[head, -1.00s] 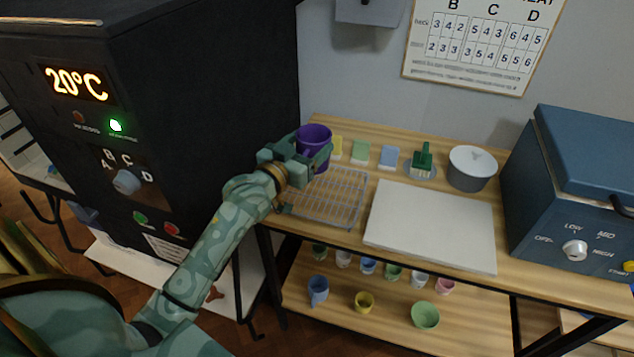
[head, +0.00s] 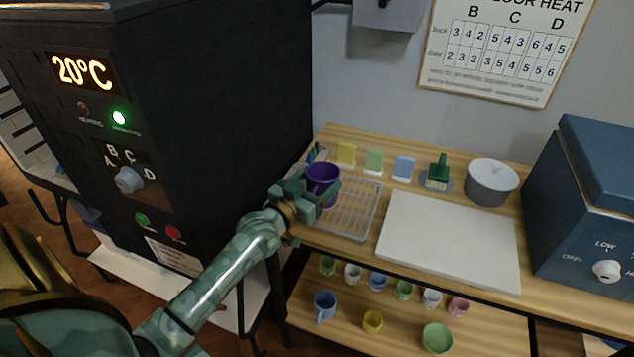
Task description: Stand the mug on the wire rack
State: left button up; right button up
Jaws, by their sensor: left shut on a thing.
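The purple mug (head: 322,176) is upright at the left part of the wire rack (head: 352,210). My left gripper (head: 318,190) is shut on the mug from its near left side. The mug is over the rack's far left area; whether its base touches the wires is hidden by the gripper. The rack lies flat on the wooden table's left end, and its near left corner is covered by my arm. My right gripper is not in view.
A white board (head: 450,238) lies right of the rack. A black kiln (head: 215,110) rises at the left, a blue box with a dial (head: 590,215) at the right. Several cups stand on the lower shelf (head: 400,325).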

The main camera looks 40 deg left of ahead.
pick_arm(q)
jog(key=o, duration=1.1)
jog(key=shift+o, duration=0.2)
jog(key=shift+r, duration=0.1)
jog(key=s+p, duration=0.2)
jog(key=s, duration=1)
jog(key=shift+a, duration=0.15)
